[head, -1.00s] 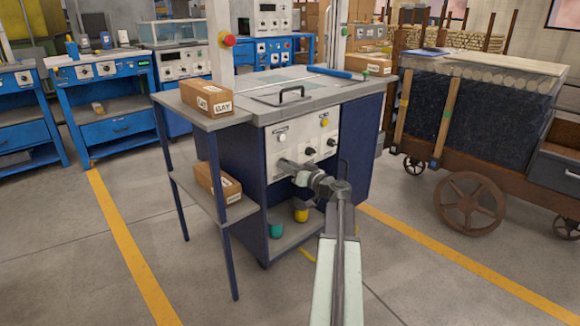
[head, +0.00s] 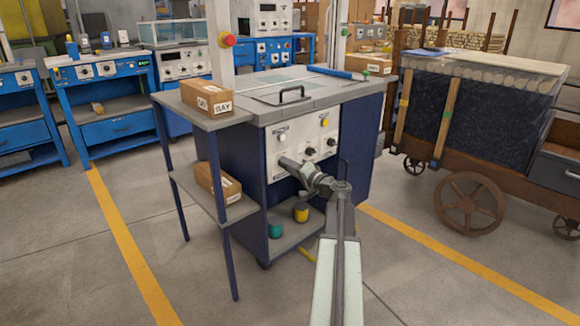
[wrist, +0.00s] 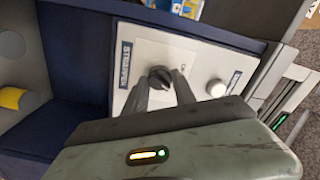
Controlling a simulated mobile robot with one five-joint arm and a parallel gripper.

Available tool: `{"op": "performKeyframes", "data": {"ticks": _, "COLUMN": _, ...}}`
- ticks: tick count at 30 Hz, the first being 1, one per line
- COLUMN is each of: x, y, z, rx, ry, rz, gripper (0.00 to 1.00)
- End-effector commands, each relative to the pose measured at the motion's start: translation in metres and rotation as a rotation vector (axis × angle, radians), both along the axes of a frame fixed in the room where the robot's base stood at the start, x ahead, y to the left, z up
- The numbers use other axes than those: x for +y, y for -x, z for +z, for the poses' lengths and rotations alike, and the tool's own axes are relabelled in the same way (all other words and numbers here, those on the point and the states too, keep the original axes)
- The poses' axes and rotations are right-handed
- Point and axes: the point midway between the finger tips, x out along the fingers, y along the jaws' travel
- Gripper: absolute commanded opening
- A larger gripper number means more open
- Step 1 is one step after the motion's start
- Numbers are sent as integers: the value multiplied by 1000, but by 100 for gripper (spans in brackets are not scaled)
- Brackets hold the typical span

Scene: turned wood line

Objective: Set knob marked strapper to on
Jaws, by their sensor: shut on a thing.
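The knob marked strapper (wrist: 160,73) is a black knob on a pale panel (wrist: 140,45), in the middle of the wrist view. Its blue label reading STRAPPER (wrist: 124,66) is beside it. My gripper (wrist: 164,82) has its two dark fingers on either side of the knob, shut on it. The knob's pointer direction is hard to make out between the fingers. In the head view my gripper (head: 284,162) reaches the lower left of the machine's white panel (head: 290,145) and hides this knob.
Two more black knobs (head: 310,152) and a yellow button (head: 325,123) are on the panel to the right. A white button (wrist: 216,88) is near the fingers. A shelf with boxes (head: 208,97) juts out at left. A wooden cart (head: 470,200) stands at right.

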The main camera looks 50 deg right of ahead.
Motion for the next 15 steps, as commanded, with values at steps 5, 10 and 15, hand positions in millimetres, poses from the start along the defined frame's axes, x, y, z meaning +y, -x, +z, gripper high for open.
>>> {"op": "performKeyframes", "data": {"ticks": 5, "x": 0, "y": 1, "z": -1, "rx": -3, "ry": -62, "rz": -1, "gripper": 0}}
{"op": "performKeyframes", "data": {"ticks": 10, "x": 0, "y": 1, "z": -1, "rx": -5, "ry": -91, "rz": -1, "gripper": 0}}
{"op": "performKeyframes", "data": {"ticks": 15, "x": 0, "y": 1, "z": -1, "rx": -5, "ry": -99, "rz": -1, "gripper": 0}}
